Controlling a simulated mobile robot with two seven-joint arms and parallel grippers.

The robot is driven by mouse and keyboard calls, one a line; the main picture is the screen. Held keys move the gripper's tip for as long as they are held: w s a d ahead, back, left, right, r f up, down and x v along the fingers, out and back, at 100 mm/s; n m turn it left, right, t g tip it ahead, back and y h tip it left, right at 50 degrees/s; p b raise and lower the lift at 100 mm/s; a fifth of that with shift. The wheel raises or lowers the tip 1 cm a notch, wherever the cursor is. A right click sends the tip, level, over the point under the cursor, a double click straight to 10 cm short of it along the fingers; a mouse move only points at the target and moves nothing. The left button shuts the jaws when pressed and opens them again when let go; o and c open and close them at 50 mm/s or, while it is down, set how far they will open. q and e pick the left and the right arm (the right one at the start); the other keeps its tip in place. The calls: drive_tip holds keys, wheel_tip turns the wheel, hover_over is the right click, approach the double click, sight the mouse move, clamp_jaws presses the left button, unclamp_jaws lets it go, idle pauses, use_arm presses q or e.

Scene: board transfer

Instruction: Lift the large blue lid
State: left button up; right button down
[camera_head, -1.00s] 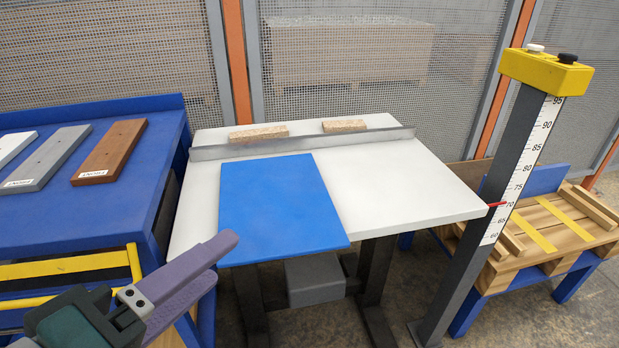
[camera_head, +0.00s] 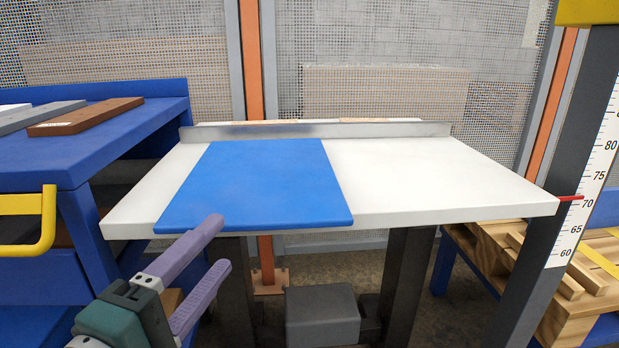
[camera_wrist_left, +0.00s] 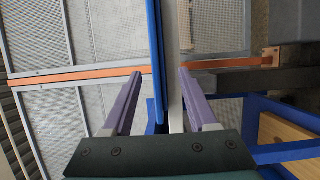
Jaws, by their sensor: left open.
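The large blue lid shows as a flat blue board (camera_head: 255,185) lying on the left half of a white table. Its front edge lies along the table's front edge. My left gripper (camera_head: 217,243) is open and empty at the board's front left corner, one purple finger higher than the other. In the left wrist view the board is seen edge-on as a blue strip (camera_wrist_left: 158,50), lined up with the gap between the open fingers (camera_wrist_left: 158,75). I cannot tell whether a finger touches it. My right gripper is not in view.
The white table (camera_head: 430,185) has a metal rail (camera_head: 320,131) along its back; its right half is clear. A blue bench (camera_head: 130,125) with several planks stands left. A post with a height scale (camera_head: 585,170) rises at right, beside a wooden pallet (camera_head: 530,270).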

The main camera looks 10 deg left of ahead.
sight(230, 220)
use_arm(q)
drive_tip(key=w+b, duration=0.1)
drive_tip(key=w, duration=0.4)
drive_tip(key=shift+w+d+r, duration=0.1)
drive_tip(key=shift+w+d, duration=0.05)
drive_tip(key=shift+w, duration=0.05)
clamp_jaws()
idle(0.5)
